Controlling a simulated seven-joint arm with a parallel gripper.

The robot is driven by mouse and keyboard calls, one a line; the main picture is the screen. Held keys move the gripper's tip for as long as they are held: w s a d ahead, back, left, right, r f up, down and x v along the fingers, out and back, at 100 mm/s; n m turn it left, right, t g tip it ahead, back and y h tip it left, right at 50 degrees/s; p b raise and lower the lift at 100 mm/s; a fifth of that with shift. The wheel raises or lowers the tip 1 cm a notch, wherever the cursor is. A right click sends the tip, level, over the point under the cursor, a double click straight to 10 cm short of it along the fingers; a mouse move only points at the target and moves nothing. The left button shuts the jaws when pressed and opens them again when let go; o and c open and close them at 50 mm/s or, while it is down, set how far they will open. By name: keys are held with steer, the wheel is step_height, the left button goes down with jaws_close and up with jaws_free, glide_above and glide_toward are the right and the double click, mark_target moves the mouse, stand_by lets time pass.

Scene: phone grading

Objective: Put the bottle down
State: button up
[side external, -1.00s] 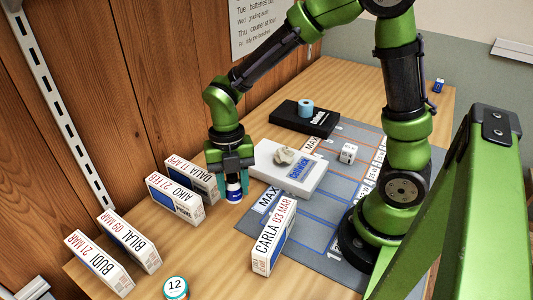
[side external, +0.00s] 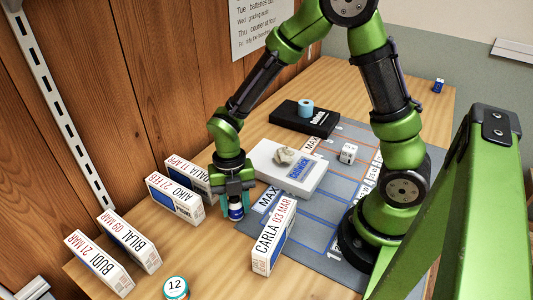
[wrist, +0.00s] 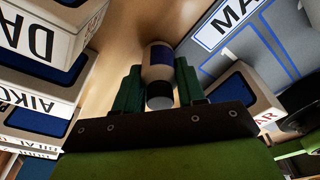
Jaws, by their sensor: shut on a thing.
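A small white bottle with a blue band and a dark cap shows low in my gripper in the side view (side external: 236,211). It also shows between the fingers in the wrist view (wrist: 159,62). My gripper (side external: 235,200) points down and is shut on the bottle, with a finger on each side. The bottle is at or just above the wooden table, beside the grey mat's left corner. Whether its base touches the wood I cannot tell. The fingers hide part of it.
White boxes named Dalia, Aiko (side external: 175,199), Bilal (side external: 130,242) and Budi stand to the left. The Carla box (side external: 272,237) stands to the right, in front. A white case (side external: 285,170) lies behind on the grey mat (side external: 322,240).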

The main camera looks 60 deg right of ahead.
steer(key=o, duration=1)
steer(key=shift+o, duration=0.2)
step_height(320, 180, up, 12)
steer(key=w+d, duration=0.1)
steer(key=s+d+r+m+t, duration=0.3)
steer(key=s+r+m+t, duration=0.1)
steer(key=m, duration=1.1)
steer(key=s+d+r+m+t, duration=0.3)
steer(key=r+m, duration=0.3)
steer(key=m, duration=1)
steer(key=shift+s+r+t+y, duration=0.15)
steer(key=shift+s+t+y, duration=0.25)
steer(key=shift+s+t, duration=0.35)
